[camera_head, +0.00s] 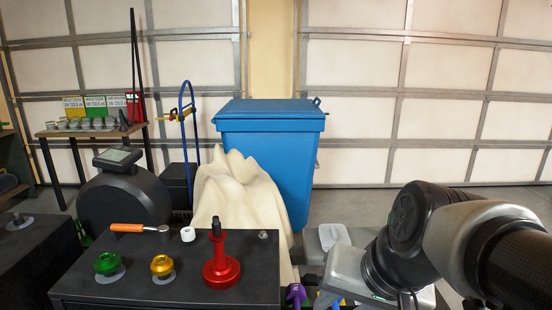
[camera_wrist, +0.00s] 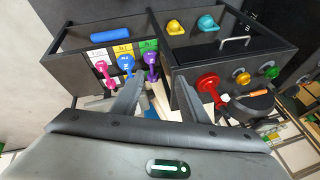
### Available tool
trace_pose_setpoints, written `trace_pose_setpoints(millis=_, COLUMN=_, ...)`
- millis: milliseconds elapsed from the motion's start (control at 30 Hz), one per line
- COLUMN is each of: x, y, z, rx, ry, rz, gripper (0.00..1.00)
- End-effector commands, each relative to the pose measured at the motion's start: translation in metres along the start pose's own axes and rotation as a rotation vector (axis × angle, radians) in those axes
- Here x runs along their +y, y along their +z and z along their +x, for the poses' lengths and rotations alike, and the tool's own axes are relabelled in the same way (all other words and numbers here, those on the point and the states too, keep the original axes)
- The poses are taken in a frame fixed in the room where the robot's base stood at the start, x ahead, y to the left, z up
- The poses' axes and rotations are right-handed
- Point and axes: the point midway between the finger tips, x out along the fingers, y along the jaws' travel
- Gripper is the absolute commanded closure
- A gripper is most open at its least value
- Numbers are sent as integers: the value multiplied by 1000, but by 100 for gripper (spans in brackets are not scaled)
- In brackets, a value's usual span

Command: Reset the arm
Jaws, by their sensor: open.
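My gripper (camera_wrist: 157,82) is open in the wrist view, its two dark fingers spread apart with nothing held between them. In the head view my arm reaches in from the right, low over the floor area beside the black table; the fingertips are not clear there.
A blue bin (camera_head: 275,150) and a draped cream cloth (camera_head: 235,195) stand behind. Open floor shows at the back right.

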Motion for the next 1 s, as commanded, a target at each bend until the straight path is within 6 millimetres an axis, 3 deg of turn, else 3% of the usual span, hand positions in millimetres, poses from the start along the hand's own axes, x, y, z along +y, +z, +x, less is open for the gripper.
trace_pose_setpoints(millis=200, x=38, y=9, z=-38, rx=91, ry=172, rz=-308, gripper=60)
trace_pose_setpoints(millis=233, x=32, y=2, z=-52, rx=83, ry=167, rz=-299, gripper=60)
trace_pose_setpoints(millis=567, x=10, y=-27, z=-122, rx=79, ry=162, rz=-289, gripper=60)
trace_pose_setpoints(millis=800, x=-12, y=-58, z=-198, rx=79, ry=161, rz=-288, gripper=60)
trace_pose_setpoints(millis=1000, x=-22, y=-71, z=-229, rx=79, ry=161, rz=-287, gripper=60)
